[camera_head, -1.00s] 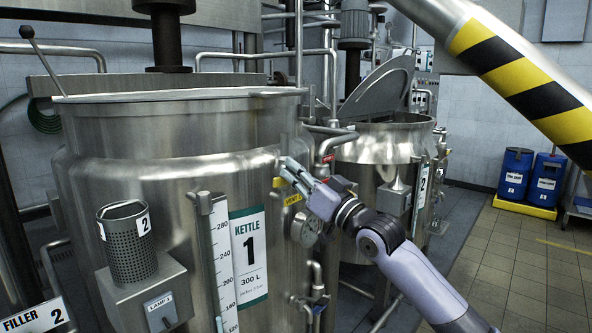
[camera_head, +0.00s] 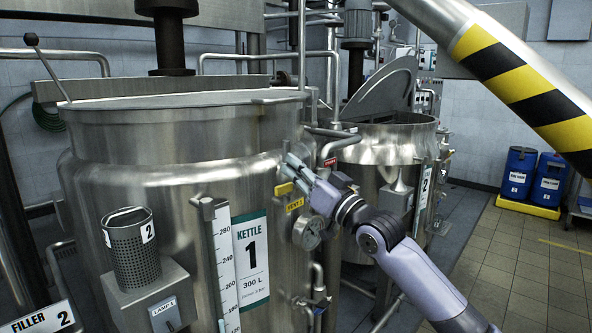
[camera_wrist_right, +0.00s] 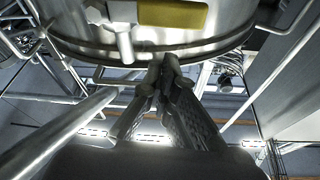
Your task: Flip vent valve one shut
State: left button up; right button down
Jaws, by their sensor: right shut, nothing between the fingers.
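Vent valve one has a yellow handle (camera_head: 284,188) on the side of kettle 1 (camera_head: 160,190), just above the yellow VENT 1 label (camera_head: 294,205). The yellow handle lies across the top of the right wrist view (camera_wrist_right: 172,15), with a pale metal valve part (camera_wrist_right: 122,30) beside it. My right gripper (camera_head: 290,163) is just above the yellow handle in the head view. Its fingers are together and empty in the right wrist view (camera_wrist_right: 168,72), apart from the handle in that picture. Whether they touch the valve is not clear. My left gripper is out of view.
A round gauge (camera_head: 308,234) sits below the label. Pipes and a red-tagged valve (camera_head: 329,162) stand close behind my right gripper. Kettle 2 (camera_head: 375,150) is behind, with its lid raised. A striped yellow-black beam (camera_head: 520,75) crosses the upper right.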

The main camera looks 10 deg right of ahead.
pick_arm(q)
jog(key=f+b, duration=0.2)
jog(key=b, duration=0.1)
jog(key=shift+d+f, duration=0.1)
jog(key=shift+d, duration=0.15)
pick_arm(e)
jog(key=r+v, duration=0.1)
jog(key=v, duration=0.8)
jog(key=shift+s+d, duration=0.3)
jog(key=shift+d, duration=0.2)
jog(key=shift+w+f, duration=0.1)
